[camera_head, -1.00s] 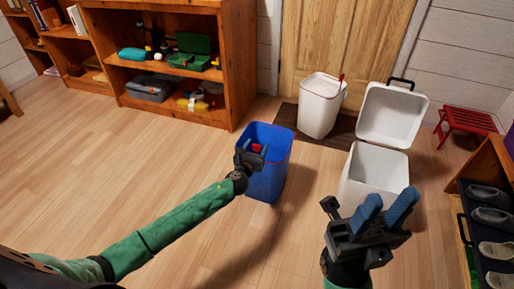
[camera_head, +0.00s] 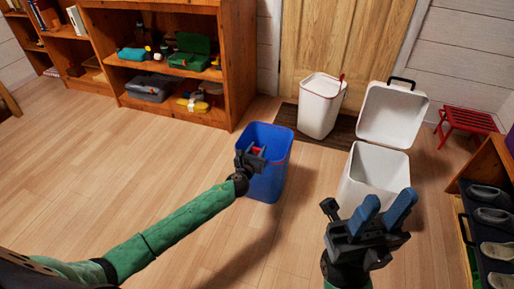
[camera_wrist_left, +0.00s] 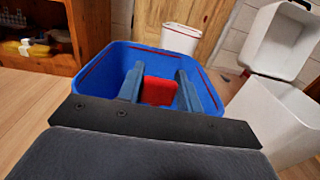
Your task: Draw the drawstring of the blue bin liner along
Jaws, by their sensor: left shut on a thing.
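The blue bin liner (camera_head: 273,146) is an open-topped blue bin shape standing on the wooden floor, with a thin red line along its rim. A red tab of the drawstring (camera_wrist_left: 159,91) shows between the fingers of my left gripper (camera_wrist_left: 160,84) in the left wrist view. In the head view my left gripper (camera_head: 254,154) is at the near left side of the blue liner's rim, shut on the red tab. My right gripper (camera_head: 379,212) is in front of the white lidded bin, fingers pointing up and a little apart, with nothing seen between them.
A white bin with a red-trimmed rim (camera_head: 320,110) stands on a dark mat by the door. An open white lidded bin (camera_head: 374,171) stands at right. A red stool (camera_head: 467,121) and a shoe rack (camera_head: 487,216) are further right. Floor at left is clear.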

